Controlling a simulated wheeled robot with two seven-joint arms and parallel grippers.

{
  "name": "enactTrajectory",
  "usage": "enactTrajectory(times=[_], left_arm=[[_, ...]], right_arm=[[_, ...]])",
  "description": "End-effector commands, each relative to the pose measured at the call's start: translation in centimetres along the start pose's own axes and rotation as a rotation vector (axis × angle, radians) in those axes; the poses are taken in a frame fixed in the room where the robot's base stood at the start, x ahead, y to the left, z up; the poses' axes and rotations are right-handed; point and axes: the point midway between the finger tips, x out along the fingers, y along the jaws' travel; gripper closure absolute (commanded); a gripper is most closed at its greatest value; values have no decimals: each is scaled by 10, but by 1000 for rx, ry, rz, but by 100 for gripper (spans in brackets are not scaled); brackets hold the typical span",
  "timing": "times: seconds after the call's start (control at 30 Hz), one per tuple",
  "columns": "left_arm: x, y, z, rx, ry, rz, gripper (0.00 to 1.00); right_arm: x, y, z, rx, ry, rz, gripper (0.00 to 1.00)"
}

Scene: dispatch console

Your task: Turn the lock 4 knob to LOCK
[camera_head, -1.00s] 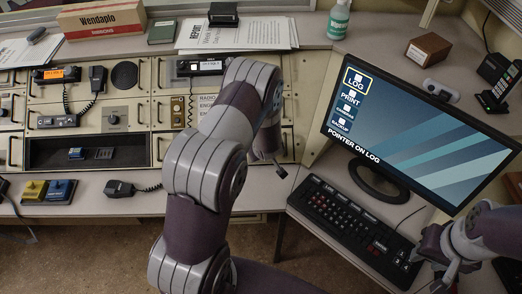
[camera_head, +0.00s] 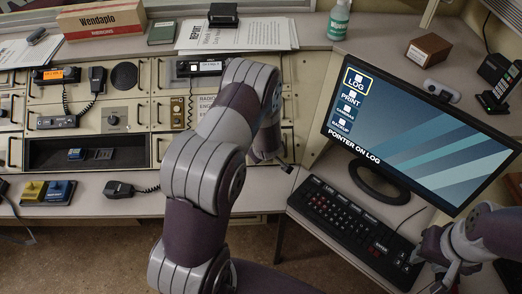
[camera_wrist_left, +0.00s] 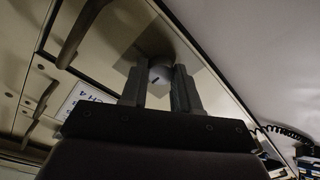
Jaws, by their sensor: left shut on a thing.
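In the left wrist view a round pale grey knob (camera_wrist_left: 160,73) with a short dark mark on its face sits on a beige panel. My left gripper (camera_wrist_left: 158,82) has one finger on each side of the knob and is shut on it. Whether the mark points to LOCK cannot be read here. In the head view my left arm fills the middle and hides this knob and most of the left gripper. My right gripper (camera_head: 446,274) is at the lower right, beside the keyboard's right end; its jaw opening is too small to judge.
A white label (camera_wrist_left: 86,101) with blue letters, partly readable as "CH 4", is near the knob. Long drawer handles (camera_wrist_left: 78,30) stand out from the panel.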

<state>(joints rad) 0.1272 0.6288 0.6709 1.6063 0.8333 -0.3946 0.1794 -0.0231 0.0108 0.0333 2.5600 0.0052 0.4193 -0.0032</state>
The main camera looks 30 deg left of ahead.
Motion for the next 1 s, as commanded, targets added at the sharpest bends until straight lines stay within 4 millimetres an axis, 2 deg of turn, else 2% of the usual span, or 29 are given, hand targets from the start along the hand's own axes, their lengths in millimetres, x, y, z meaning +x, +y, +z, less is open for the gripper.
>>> enactTrajectory(times=[0.03, 0.07, 0.33, 0.47, 0.57, 0.8, 0.9, 1.0], left_arm=[[0, 1, -1, -2, 2, 2, 63], [0, 1, -1, -1, 2, 2, 58], [-1, 0, 0, 0, 1, 1, 58], [-10, 1, -1, 1, 1, 2, 58], [-29, 2, -1, 1, 2, 4, 58], [-94, 2, -2, 0, 2, 4, 58], [-113, 2, -2, 0, 2, 3, 58], [-124, 0, -1, 0, 2, 1, 58]], right_arm=[[0, 0, 0, 0, 0, 0, 63], [0, 0, 0, 0, 0, 0, 63], [0, 0, 0, 0, 0, 0, 63], [-1, 0, 0, 0, 0, 0, 63], [-3, 0, 0, 0, 0, 0, 63], [-13, 0, -2, 0, 0, 0, 63], [-16, 0, -2, 0, 0, 0, 63], [-18, 0, -2, 0, 0, 0, 63]])
